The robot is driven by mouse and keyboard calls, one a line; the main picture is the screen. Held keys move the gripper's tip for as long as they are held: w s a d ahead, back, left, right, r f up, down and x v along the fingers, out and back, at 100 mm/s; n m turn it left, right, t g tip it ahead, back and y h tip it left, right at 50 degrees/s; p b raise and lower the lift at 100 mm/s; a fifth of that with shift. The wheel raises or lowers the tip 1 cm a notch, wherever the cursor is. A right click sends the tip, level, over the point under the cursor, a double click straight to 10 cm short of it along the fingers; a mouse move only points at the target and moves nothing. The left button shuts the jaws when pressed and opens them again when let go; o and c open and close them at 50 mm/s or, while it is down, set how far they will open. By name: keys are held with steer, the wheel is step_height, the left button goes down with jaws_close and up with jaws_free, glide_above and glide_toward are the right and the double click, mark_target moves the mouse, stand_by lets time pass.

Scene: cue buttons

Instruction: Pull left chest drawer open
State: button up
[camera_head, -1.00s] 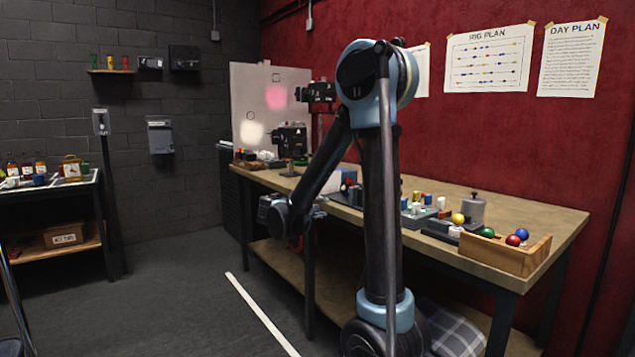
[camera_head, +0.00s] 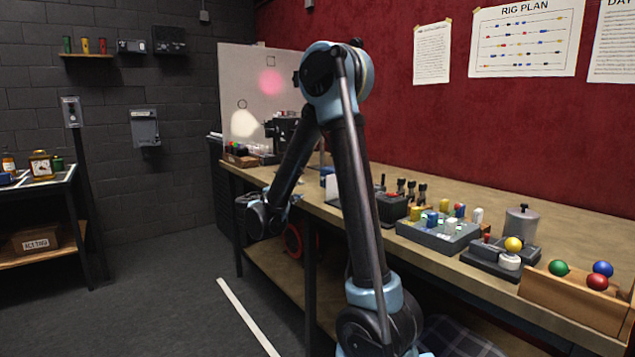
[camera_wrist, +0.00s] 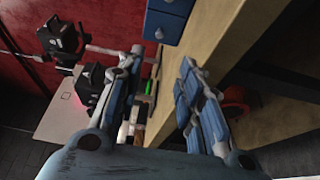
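A small blue chest with drawer fronts and pale knobs (camera_wrist: 168,22) shows at the top of the wrist view, at the bench edge. In the head view only a blue patch (camera_head: 327,174), probably this chest, shows behind my arm; its drawers are hidden there. My gripper (camera_wrist: 160,100) is open in the wrist view, its two blue-grey fingers spread with nothing between them. The chest is beyond the fingertips, apart from them. In the head view my gripper (camera_head: 262,218) is low beside the bench's front edge, partly hidden by my own arm.
The long wooden bench (camera_head: 480,270) runs along the red wall. It carries a grey tray of coloured pieces (camera_head: 440,232) and a wooden box with balls (camera_head: 570,300). A lower shelf (camera_head: 275,265) lies under it. The dark floor (camera_head: 170,270) to the left is clear.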

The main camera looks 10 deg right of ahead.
mark_target(321, 179)
steer(key=x, duration=1.7)
steer(key=shift+w+d, duration=0.1)
steer(key=shift+d, duration=0.15)
steer(key=shift+c, duration=0.3)
jaws_close()
